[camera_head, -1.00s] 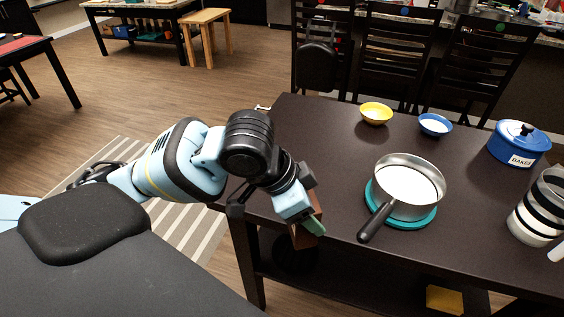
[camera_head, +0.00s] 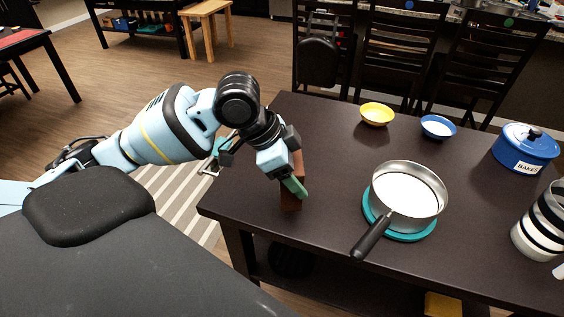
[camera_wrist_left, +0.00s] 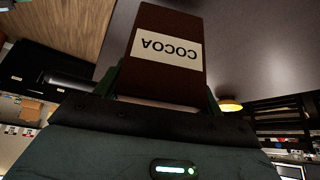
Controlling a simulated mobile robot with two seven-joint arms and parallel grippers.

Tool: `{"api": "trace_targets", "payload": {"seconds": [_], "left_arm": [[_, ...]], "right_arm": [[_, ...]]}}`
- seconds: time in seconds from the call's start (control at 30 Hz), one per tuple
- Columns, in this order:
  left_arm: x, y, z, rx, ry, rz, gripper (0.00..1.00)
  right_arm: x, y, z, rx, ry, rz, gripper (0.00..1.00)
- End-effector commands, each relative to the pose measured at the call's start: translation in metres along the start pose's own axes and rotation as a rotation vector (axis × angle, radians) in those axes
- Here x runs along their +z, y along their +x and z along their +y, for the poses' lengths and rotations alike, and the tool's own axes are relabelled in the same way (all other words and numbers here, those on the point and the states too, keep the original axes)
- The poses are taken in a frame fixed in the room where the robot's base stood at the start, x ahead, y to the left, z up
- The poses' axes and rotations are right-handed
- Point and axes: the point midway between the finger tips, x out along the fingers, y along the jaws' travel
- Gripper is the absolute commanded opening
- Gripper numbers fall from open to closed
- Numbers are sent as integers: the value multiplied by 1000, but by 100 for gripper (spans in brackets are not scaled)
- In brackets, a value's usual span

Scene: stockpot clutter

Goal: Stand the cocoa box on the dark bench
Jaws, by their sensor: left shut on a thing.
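The brown cocoa box (camera_head: 291,199) is in my left gripper (camera_head: 296,187), over the left part of the dark bench (camera_head: 330,130). The gripper is shut on it. In the left wrist view the box (camera_wrist_left: 165,75) sits between the fingers, and its white COCOA label reads upside down. In the head view the box looks upright. I cannot tell whether its lower end touches the bench top. My right gripper is not in view.
A steel pan (camera_head: 408,190) on a teal mat (camera_head: 414,237) stands right of the box, its handle pointing toward me. Bench space behind the box is clear.

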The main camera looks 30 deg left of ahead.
Motion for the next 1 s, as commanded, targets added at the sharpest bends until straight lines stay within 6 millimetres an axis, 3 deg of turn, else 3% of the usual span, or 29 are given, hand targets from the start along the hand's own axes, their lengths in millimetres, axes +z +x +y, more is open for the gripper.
{"api": "trace_targets", "payload": {"seconds": [0.1, 0.33, 0.73, 1.0], "left_arm": [[10, -2, -28, -2, -6, -1, 40], [20, -5, -62, -2, -2, 0, 40], [25, -7, -77, -2, -2, 1, 40], [42, 24, -75, -1, 1, 1, 40]], "right_arm": [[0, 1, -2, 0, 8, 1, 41], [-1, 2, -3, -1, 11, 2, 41], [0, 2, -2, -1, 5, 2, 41], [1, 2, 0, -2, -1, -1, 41]]}}
